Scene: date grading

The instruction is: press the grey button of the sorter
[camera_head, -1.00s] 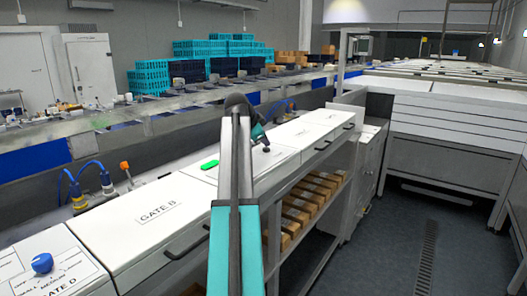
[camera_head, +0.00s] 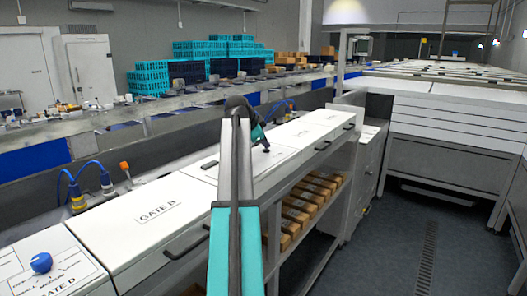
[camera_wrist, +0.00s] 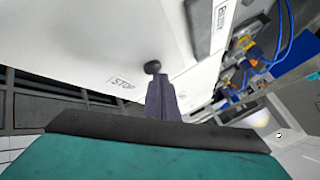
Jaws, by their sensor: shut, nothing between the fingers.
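The grey button (camera_wrist: 152,67) is a small dark round knob on the sorter's white panel (camera_wrist: 100,40), beside a STOP label (camera_wrist: 121,83). It also shows in the head view (camera_head: 267,150), small and partly hidden by my gripper. My gripper (camera_wrist: 160,84) is shut and empty, its tips right at the button; I cannot tell whether they touch it. In the head view my gripper (camera_head: 261,140) points down at the panel from above. A dark lamp strip (camera_head: 209,165) lies on the panel to the left of my arm.
A white lid marked GATE B (camera_head: 157,212) and a panel with a blue knob (camera_head: 41,263) are at the lower left. Brown boxes (camera_head: 295,215) sit on the shelf below. The floor at the right is clear.

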